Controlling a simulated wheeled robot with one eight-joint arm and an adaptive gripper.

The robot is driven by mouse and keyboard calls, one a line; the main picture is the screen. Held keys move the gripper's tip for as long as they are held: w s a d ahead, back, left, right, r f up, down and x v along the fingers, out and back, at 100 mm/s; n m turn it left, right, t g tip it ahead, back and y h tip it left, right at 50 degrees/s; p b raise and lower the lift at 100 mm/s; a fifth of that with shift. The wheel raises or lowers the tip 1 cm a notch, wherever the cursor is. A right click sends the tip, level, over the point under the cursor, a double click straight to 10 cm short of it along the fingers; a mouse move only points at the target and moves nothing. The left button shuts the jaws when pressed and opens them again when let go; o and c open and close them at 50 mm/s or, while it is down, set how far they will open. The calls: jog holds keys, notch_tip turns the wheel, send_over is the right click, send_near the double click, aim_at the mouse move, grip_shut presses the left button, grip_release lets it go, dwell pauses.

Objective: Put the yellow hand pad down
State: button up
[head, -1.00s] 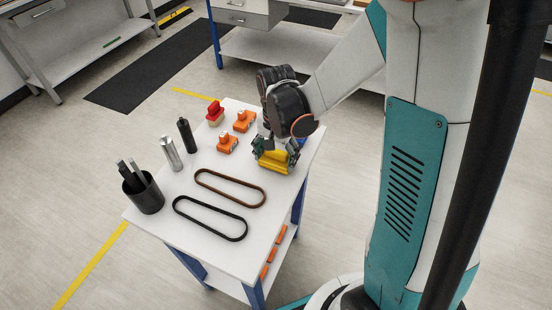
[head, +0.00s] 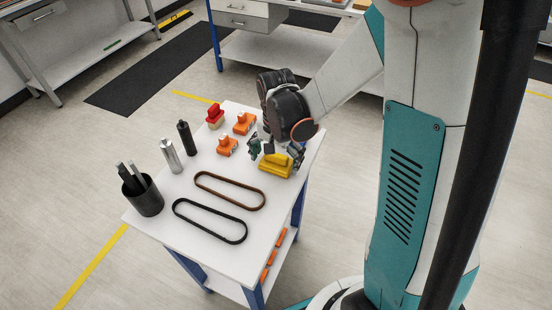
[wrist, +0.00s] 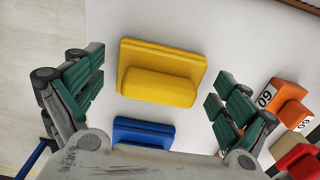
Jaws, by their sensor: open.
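The yellow hand pad (head: 275,165) lies on the white top of the small table (head: 225,250), near its right edge. In the wrist view the yellow hand pad (wrist: 160,73) shows whole, its raised grip facing the camera. My gripper (head: 276,153) is open around it; in the wrist view my gripper (wrist: 160,90) has one finger on each side, with clear gaps between the fingers and the pad. A blue hand pad (wrist: 143,132) lies beside the yellow one, closer to my palm and partly hidden by it.
Two orange blocks (head: 243,123) and a red piece (head: 215,115) stand left of my gripper. A black bottle (head: 187,138), a silver bottle (head: 170,156) and a black cup (head: 142,194) stand along the left. Brown (head: 230,190) and black (head: 210,219) belts lie in front.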

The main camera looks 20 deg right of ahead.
aim_at(276, 156)
notch_tip(276, 156, up, 12)
jog(key=r+p, duration=0.1)
jog(key=p, duration=0.3)
jog(key=s+r+n+t, duration=0.7)
jog(key=s+r+n, duration=0.2)
jog(key=s, duration=0.4)
jog(key=shift+s+r, duration=0.15)
jog(key=shift+r, duration=0.4)
dwell(0.6)
